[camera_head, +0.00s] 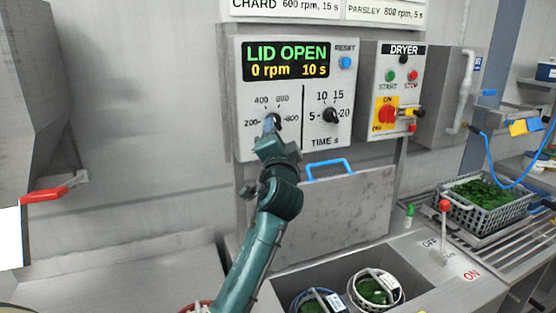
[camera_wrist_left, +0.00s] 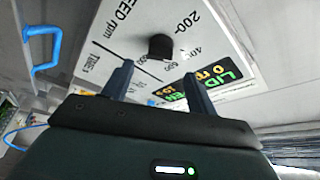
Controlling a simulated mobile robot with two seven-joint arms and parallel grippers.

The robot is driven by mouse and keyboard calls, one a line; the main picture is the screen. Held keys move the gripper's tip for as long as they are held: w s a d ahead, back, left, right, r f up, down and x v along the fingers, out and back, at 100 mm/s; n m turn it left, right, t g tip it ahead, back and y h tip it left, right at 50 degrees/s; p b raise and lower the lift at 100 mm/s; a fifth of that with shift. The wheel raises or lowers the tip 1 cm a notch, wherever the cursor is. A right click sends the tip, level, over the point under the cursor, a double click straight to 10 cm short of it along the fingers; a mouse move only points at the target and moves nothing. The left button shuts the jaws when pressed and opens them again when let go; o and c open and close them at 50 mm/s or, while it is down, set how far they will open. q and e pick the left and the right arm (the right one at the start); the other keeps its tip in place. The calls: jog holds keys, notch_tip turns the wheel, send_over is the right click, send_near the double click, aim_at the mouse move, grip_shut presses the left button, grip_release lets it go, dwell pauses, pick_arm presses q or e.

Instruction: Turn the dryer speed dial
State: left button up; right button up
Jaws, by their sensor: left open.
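The dryer speed dial is a black knob (camera_wrist_left: 160,47) on the white control panel, with a scale from 200 to 800 around it. In the head view it is mostly hidden behind my left gripper (camera_head: 271,124), which is up at the panel's lower left. In the left wrist view my left gripper (camera_wrist_left: 157,72) is open, its two fingers apart. The knob shows just beyond the fingertips, roughly centred between them; contact cannot be made out. The display (camera_head: 288,60) reads LID OPEN, 0 rpm, 10 s. My right gripper is not in view.
The time dial (camera_head: 330,115) is close to the right of my gripper. Further right is the dryer switch box (camera_head: 392,95). Below are a blue handle (camera_head: 328,166), two baskets of greens (camera_head: 376,290) and a red-knobbed lever (camera_head: 445,206). A grey crate (camera_head: 487,222) holds greens.

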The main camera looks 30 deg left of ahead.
pick_arm(q)
jog(key=b+v, duration=0.1)
jog(key=v, duration=0.6)
jog(key=shift+s+d, duration=0.2)
jog(key=shift+s, duration=0.05)
jog(key=shift+f, duration=0.1)
